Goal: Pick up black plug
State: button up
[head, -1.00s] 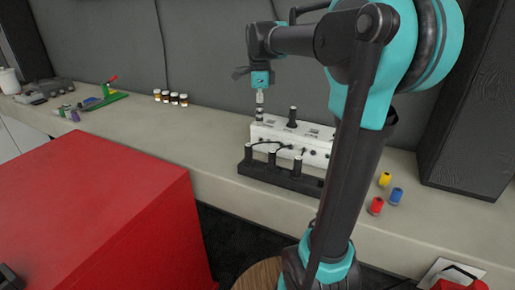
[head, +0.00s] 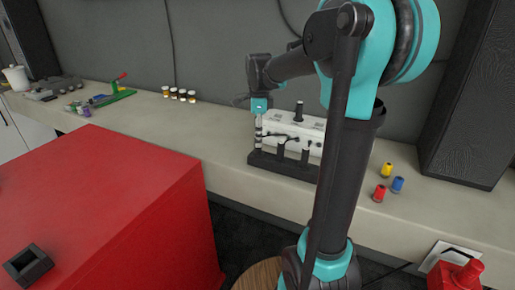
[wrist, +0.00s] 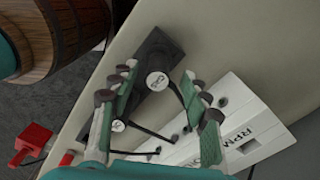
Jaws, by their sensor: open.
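Several black plugs stand in a row in a black holder (head: 283,166); two of them, a middle plug (head: 280,149) and a right plug (head: 305,155), show clearly in the head view. My gripper (head: 258,134) points down over the holder's left end. In the wrist view my gripper (wrist: 158,90) is open, with a black plug's round white cap (wrist: 157,81) between its fingers. I cannot tell whether the fingers touch it. Another white cap (wrist: 117,125) shows by the left finger.
A white box (head: 285,124) with printed labels stands behind the holder, with black cables running to it. Yellow (head: 387,170), blue (head: 397,184) and red (head: 380,193) pieces lie to the right on the counter. Several small bottles (head: 179,94) stand at the back. A red cabinet (head: 110,210) is in front.

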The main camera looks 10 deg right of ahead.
jog(key=shift+w+d+f, duration=0.1)
jog(key=shift+d+f, duration=0.05)
jog(key=shift+f, duration=0.6)
jog(key=shift+c, duration=0.5)
jog(key=shift+s+a, duration=0.2)
grip_shut()
jog(key=shift+r, duration=0.1)
